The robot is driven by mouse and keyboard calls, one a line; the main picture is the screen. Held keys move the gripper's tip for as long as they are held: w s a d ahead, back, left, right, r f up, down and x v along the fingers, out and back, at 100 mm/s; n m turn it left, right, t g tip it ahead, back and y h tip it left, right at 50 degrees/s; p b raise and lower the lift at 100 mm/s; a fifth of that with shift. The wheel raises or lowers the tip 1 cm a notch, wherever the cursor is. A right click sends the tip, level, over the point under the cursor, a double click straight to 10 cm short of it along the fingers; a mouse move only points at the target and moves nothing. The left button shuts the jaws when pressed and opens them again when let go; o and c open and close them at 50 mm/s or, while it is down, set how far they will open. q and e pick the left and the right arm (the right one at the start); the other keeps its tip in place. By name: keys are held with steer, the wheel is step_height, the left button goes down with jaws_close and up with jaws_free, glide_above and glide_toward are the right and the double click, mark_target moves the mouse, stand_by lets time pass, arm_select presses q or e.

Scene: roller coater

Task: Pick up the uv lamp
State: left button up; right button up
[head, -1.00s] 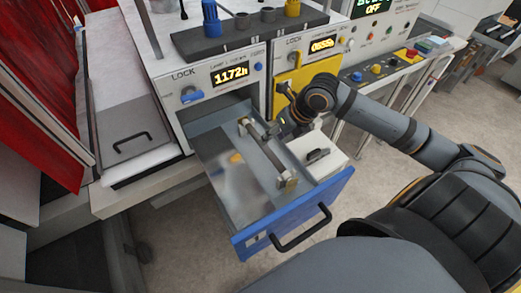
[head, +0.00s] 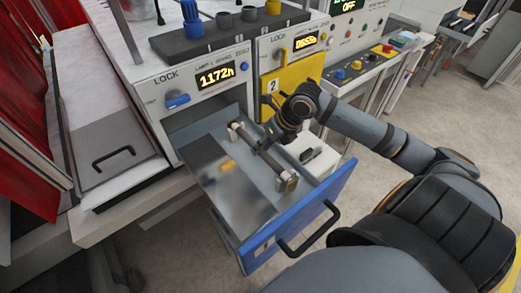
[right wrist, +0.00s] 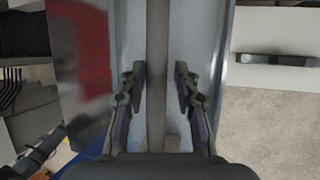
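The uv lamp (head: 262,158) is a long tube with pale metal end caps, lying lengthwise in the open blue-fronted drawer (head: 305,215). It also shows in the right wrist view as a grey-brown bar (right wrist: 157,60) running up the middle. My right gripper (head: 262,148) is at the lamp's middle in the head view. In the right wrist view the right gripper (right wrist: 160,90) is open, one finger on each side of the tube with gaps on both sides. Whether the fingers reach down to the tube's level, I cannot tell. My left gripper is not in view.
The LOCK knob (head: 178,101) is above.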

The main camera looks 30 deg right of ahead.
steer(key=shift+a, duration=0.1)
steer(key=shift+c, duration=1)
steer(key=shift+w+a, duration=0.15)
steer(key=shift+c, duration=1.2)
jaws_close()
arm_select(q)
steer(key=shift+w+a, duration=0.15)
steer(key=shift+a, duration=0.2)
arm_select(e)
steer(key=shift+f, duration=0.1)
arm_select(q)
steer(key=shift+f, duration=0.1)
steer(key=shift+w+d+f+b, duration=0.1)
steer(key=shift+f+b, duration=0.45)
arm_select(e)
step_height(320, 180, up, 10)
